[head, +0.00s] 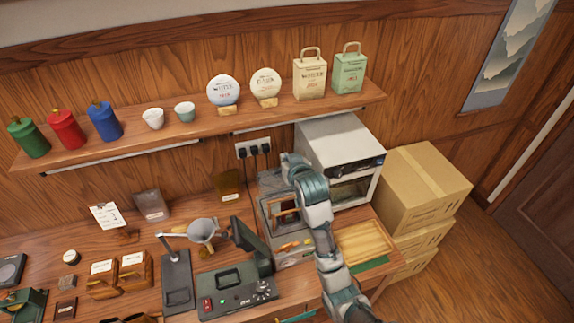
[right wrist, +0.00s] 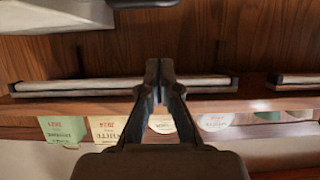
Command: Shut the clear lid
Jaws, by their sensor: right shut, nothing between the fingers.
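A grey metal box (head: 292,257) stands on the bench below the shelf. It has a framed, see-through panel (head: 286,214) on its upper part, which looks like the clear lid. My arm covers its right side, and I cannot tell how far the lid stands open. My right gripper (right wrist: 158,68) is shut and empty in the right wrist view, where its fingers point toward the wall and shelf. In the head view my right arm reaches up past the box, and the fingers are hidden behind the wrist. My left gripper is not in view.
A white oven-like appliance (head: 338,140) stands right behind my arm. A wooden tray (head: 366,242) lies in front of it. The wall shelf (head: 200,121) above carries canisters, cups, tea cakes and bags. Cartons (head: 425,185) stand at right.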

